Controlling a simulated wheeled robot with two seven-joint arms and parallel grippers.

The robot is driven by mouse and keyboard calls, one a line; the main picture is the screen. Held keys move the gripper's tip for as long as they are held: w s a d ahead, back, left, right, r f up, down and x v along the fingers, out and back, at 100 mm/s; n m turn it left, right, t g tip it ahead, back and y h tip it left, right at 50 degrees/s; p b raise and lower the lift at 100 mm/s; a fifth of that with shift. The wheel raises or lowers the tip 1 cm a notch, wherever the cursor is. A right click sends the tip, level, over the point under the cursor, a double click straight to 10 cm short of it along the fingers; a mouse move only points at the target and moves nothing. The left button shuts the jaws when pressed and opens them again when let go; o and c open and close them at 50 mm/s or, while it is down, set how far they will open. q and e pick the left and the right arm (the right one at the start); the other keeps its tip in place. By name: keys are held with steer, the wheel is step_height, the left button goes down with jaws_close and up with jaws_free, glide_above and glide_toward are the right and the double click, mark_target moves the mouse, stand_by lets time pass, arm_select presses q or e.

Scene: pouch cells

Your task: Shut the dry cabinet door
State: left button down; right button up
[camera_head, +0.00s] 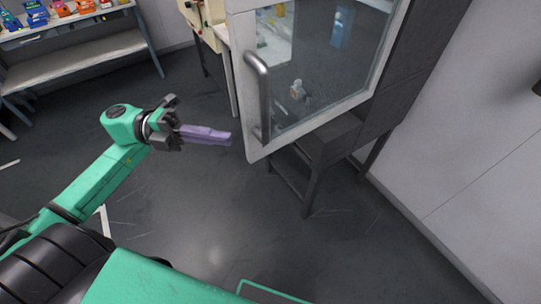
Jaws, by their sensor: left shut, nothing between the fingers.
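The dry cabinet door (244,95) has a pale frame around a glass pane and stands at the upper middle. A grey metal bar handle (264,98) runs up its left side. The dark cabinet body (412,62) is to the right of and behind the door. The door seems to stand out from the body, but I cannot tell how far. My left gripper (228,137) is shut and empty, its purple fingers pointing right toward the door's lower left corner. The tips appear just left of the frame, without clear contact. My right gripper is out of view.
A dark stand (311,178) is under the cabinet. A bench (85,52) with small colourful items is at the upper left. A beige unit (207,22) stands behind the door's left side. A pale wall (470,130) bounds the right. The floor between is clear.

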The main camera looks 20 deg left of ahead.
mark_target(257, 135)
arm_select(q)
steer(key=shift+m+g, duration=0.3)
steer(key=shift+g, duration=0.2)
steer(key=w+d+p, duration=0.1)
steer(key=d+p, duration=0.3)
steer(key=d, duration=0.1)
steer(key=w+d+p, duration=0.1)
steer(key=d, duration=0.1)
steer(key=shift+w+d+r+p, duration=0.15)
steer(key=shift+w+d+p, duration=0.15)
steer(key=shift+p, duration=0.1)
steer(key=shift+w+a, duration=0.25)
steer(key=shift+a, duration=0.15)
steer(key=shift+s+d, duration=0.1)
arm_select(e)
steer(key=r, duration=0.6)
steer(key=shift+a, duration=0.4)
arm_select(q)
steer(key=shift+d, duration=0.1)
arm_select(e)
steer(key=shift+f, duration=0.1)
